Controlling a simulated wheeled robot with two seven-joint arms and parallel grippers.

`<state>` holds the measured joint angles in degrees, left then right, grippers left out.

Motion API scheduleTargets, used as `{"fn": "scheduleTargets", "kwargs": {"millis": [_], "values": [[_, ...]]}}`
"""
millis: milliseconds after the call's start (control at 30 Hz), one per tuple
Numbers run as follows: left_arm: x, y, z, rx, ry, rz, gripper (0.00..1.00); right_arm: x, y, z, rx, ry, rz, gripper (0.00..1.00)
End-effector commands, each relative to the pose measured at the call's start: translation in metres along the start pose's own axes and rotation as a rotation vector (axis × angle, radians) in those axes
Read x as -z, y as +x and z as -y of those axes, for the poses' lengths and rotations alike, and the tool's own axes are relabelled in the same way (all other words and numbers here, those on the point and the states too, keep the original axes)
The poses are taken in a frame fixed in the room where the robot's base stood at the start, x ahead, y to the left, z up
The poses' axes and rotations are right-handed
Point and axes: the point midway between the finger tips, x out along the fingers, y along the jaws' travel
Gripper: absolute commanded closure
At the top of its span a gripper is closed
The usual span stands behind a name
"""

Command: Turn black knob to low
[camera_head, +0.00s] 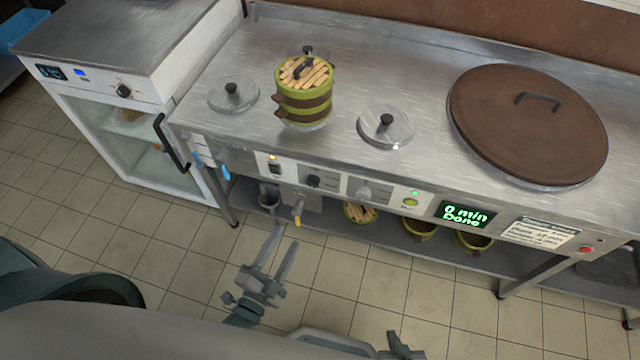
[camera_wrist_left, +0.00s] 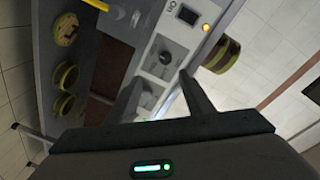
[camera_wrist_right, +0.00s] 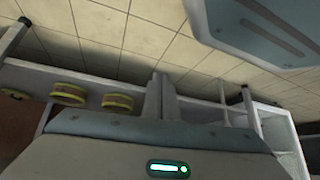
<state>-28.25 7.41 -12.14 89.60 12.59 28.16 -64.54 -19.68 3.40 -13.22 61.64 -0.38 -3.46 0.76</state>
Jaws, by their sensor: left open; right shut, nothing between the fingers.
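The black knob (camera_head: 313,181) is on a light panel on the front of the steel counter; it also shows in the left wrist view (camera_wrist_left: 165,57). A grey knob (camera_head: 364,192) sits on the panel to its right. My left gripper (camera_head: 284,236) is open and empty, below and in front of the panel, apart from the black knob. In the left wrist view its fingers (camera_wrist_left: 160,84) point toward the panel, with the black knob just beyond their tips. My right gripper (camera_wrist_right: 160,84) is shut and empty, low over the floor; only a part shows at the head view's bottom edge.
Baskets (camera_head: 420,229) stand on the lower shelf. The floor in front is clear.

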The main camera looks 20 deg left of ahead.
Motion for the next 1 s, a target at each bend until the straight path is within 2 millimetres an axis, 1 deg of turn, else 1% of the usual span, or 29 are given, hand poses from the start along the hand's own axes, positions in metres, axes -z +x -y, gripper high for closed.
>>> {"fn": "scheduleTargets", "kwargs": {"millis": [33,100,400,567,667,833,1000], "values": [[0.003,-0.001,0.006,0.017,0.019,-0.008,0.53,0.001,-0.001,0.001,0.001,0.0,-0.004,1.0],[0.005,-0.001,0.01,0.032,0.032,-0.013,0.53,0.001,-0.001,0.002,0.002,0.0,-0.007,1.0],[0.005,-0.001,0.01,0.032,0.034,-0.013,0.53,0.001,0.0,0.002,0.002,0.0,-0.007,1.0],[0.005,0.003,0.011,0.032,0.033,-0.013,0.53,0.001,-0.001,0.001,0.001,0.0,-0.006,1.0],[0.005,0.01,0.011,0.032,0.032,-0.013,0.53,0.001,-0.002,0.001,0.001,0.0,-0.002,1.0],[0.006,0.029,0.012,0.032,0.032,-0.014,0.53,-0.006,-0.004,-0.001,-0.001,0.0,0.019,1.0],[0.007,0.058,0.013,0.033,0.032,-0.014,0.53,-0.024,-0.008,-0.004,-0.005,-0.001,0.064,1.0]]}}
